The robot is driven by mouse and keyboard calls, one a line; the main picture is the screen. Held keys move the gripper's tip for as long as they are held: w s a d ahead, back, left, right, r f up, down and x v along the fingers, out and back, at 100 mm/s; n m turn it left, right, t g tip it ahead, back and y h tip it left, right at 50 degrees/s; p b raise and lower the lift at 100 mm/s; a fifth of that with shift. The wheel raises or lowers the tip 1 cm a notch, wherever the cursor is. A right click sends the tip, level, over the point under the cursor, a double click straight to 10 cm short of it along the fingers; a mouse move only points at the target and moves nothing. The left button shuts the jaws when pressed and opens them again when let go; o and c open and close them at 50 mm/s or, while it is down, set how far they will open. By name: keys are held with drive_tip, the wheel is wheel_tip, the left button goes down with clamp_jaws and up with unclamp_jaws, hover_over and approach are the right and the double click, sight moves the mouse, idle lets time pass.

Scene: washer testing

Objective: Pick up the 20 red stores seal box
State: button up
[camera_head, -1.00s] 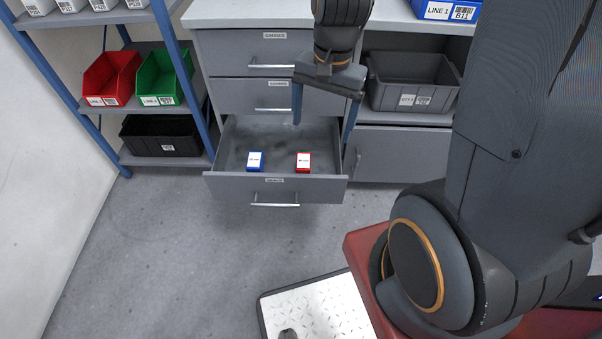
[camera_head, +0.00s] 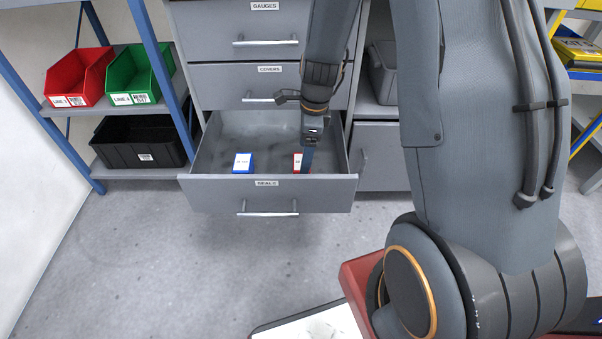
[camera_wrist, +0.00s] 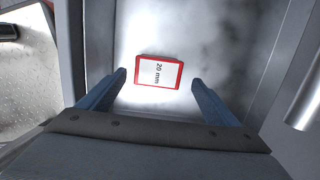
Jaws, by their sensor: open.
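The red seal box (camera_wrist: 159,72), with a white label reading "20 mm", lies on the floor of the open seals drawer (camera_head: 267,195). My gripper (camera_head: 308,168) reaches down into the drawer. In the wrist view my gripper (camera_wrist: 158,80) is open, its two blue fingers apart on either side of the box's near edge, and nothing is held. A blue box (camera_head: 243,163) with a white label lies to the left of the red one in the same drawer.
The covers drawer (camera_head: 268,85) above is shut. A shelf at left holds a red bin (camera_head: 78,77), a green bin (camera_head: 139,74) and a black crate (camera_head: 138,142). A grey cabinet door (camera_head: 385,155) stands at right.

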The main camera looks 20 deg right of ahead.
drive_tip(key=f+b, duration=0.1)
drive_tip(key=f, duration=0.1)
drive_tip(key=f+b, duration=0.1)
drive_tip(key=f, duration=0.1)
drive_tip(key=a+f+b, duration=0.1)
drive_tip(key=f, duration=0.1)
drive_tip(key=shift+f, duration=0.35)
drive_tip(key=shift+r, duration=0.1)
drive_tip(key=c, duration=1.2)
